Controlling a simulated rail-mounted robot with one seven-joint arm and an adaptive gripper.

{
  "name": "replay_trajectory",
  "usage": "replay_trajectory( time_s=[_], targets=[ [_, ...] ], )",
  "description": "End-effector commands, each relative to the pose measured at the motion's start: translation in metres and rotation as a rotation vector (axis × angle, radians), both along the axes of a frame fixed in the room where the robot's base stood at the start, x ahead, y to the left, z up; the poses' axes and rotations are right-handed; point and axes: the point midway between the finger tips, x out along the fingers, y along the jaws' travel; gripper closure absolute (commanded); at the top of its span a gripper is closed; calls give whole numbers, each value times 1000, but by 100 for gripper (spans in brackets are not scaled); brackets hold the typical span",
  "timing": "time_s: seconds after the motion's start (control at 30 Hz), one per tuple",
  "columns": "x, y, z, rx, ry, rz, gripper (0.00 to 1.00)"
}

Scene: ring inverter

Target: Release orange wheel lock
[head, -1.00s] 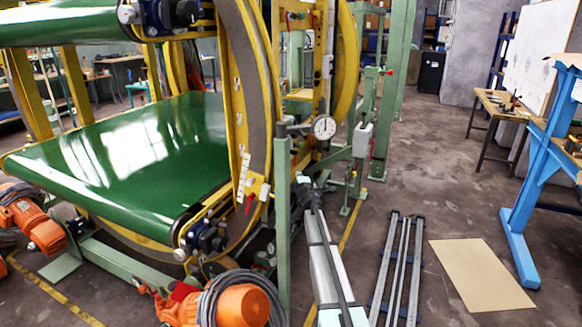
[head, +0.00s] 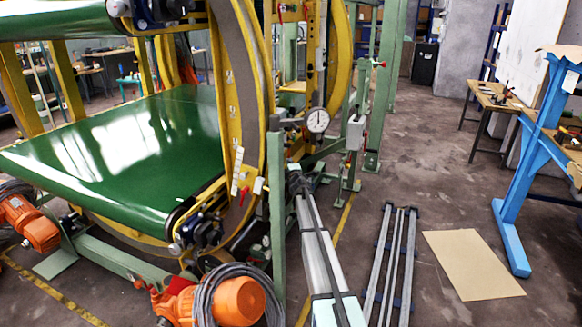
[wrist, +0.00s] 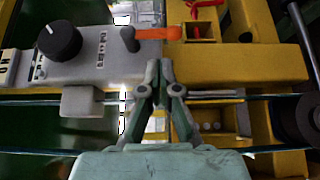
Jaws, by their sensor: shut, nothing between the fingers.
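An orange lever (wrist: 158,33) lies across the top of the wrist view, joined at its left to a small grey pivot on a grey control plate (wrist: 95,58). A round black knob (wrist: 60,40) stands on the same plate. My gripper (wrist: 159,68) is shut and empty, with its fingertips just below the orange lever in the picture. I cannot tell the depth gap between them. In the head view I cannot make out the orange lever or my gripper clearly. The yellow ring wheel (head: 240,95) stands around the green conveyor belt (head: 125,150).
In the wrist view, a yellow beam (wrist: 245,65) and a red part (wrist: 204,8) are close to the fingers. In the head view, a green post (head: 277,220), a dial gauge (head: 317,120) and an orange motor (head: 237,301) crowd the wheel.

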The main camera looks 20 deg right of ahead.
Motion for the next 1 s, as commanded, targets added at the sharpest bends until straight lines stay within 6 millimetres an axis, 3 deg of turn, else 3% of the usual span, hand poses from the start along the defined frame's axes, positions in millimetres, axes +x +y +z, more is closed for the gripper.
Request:
replay_trajectory(
  time_s=[0.1,0.33,0.8,1.0],
  targets=[
    [25,-5,0,1,0,0,100],
    [50,-11,0,1,0,0,100],
    [52,-12,-1,1,-1,-1,100],
    [49,-21,-4,-7,-9,-9,100]
  ],
)
